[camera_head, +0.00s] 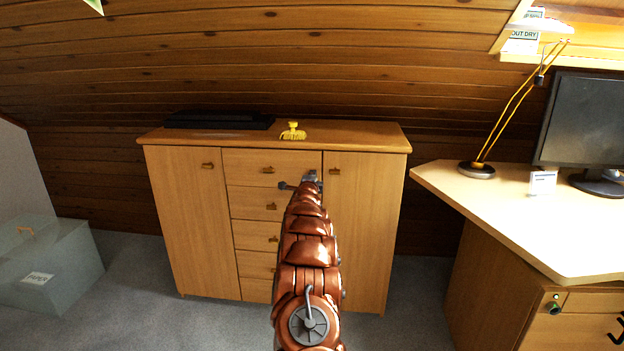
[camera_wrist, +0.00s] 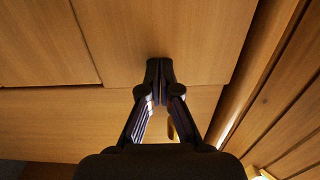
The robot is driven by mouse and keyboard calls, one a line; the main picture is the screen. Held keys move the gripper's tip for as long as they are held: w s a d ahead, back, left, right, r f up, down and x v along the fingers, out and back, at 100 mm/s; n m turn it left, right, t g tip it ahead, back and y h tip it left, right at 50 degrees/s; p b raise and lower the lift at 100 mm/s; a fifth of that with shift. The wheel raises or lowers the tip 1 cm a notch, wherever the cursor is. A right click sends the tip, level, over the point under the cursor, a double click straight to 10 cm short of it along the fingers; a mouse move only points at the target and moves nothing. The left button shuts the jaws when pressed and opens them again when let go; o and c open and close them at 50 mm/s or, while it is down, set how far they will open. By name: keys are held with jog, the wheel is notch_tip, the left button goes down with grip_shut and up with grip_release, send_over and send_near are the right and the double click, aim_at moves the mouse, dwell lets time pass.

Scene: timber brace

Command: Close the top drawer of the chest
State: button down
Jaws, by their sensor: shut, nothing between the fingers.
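The wooden chest (camera_head: 365,230) stands against the sloped timber wall, with a door on each side and a middle column of drawers. Its top drawer (camera_head: 245,165) has a small brass handle (camera_head: 268,170). The drawer front looks flush or nearly so; I cannot tell if a small gap is left. My gripper (camera_head: 312,176) is in front of the drawer's right end, beside the right door's handle (camera_head: 334,171). In the wrist view my gripper (camera_wrist: 160,70) is shut and empty, its tips against or very near a wooden panel (camera_wrist: 165,30). My arm hides part of the lower drawers.
A yellow object (camera_head: 293,132) and a flat black item (camera_head: 220,119) lie on the chest top. A desk (camera_head: 500,210) with a lamp (camera_head: 477,168) and monitor (camera_head: 585,120) stands at right. A grey box (camera_head: 50,265) is at left. Grey carpet lies between.

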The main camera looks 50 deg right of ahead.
jog(key=shift+w+d+r, duration=0.3)
jog(key=shift+d+r, duration=0.15)
jog(key=shift+d, duration=0.05)
jog(key=shift+r, duration=0.25)
jog(key=f+b+v, duration=0.1)
jog(key=b+v, duration=0.1)
jog(key=v, duration=1.2)
jog(key=shift+f, duration=0.2)
dwell(0.6)
